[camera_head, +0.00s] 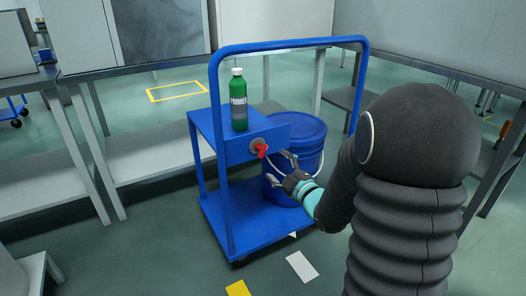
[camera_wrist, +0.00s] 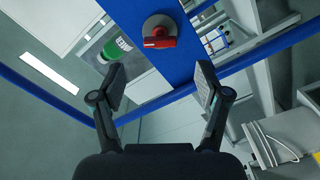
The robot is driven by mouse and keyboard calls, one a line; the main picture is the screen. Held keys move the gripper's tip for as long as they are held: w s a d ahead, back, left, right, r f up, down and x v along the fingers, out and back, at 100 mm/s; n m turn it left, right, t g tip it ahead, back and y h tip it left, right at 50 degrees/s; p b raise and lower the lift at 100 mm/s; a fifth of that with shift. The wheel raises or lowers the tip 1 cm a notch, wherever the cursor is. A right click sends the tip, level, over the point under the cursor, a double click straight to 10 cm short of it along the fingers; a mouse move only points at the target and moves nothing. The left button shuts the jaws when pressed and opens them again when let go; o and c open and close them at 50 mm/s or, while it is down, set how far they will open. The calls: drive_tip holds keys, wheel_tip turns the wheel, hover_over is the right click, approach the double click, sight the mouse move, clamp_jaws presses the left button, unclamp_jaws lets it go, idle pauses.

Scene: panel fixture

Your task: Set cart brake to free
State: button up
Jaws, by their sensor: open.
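The blue cart (camera_head: 243,213) stands in the middle of the head view, with a tall push handle. On its blue front panel sits a red brake knob (camera_head: 260,148) on a round grey disc. In the wrist view the red knob (camera_wrist: 159,42) shows ahead, its bar lying roughly sideways across the disc. My gripper (camera_head: 278,167) is just to the lower right of the knob in the head view. In the wrist view my gripper (camera_wrist: 161,84) is open and empty, its fingers spread wide, with the knob beyond the fingertips and apart from them. No position labels can be read.
A green bottle (camera_head: 238,100) with a white cap stands on the cart's upper shelf. A blue bucket (camera_head: 302,133) stands on the lower deck behind my gripper. Grey workbenches (camera_head: 150,80) stand left and right. White and yellow floor markers (camera_head: 301,266) lie in front.

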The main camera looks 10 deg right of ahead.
sight(264, 153)
drive_tip(key=x, duration=0.9)
drive_tip(key=shift+w+p, duration=0.1)
drive_tip(key=shift+p, duration=0.25)
drive_tip(key=c, duration=1.2)
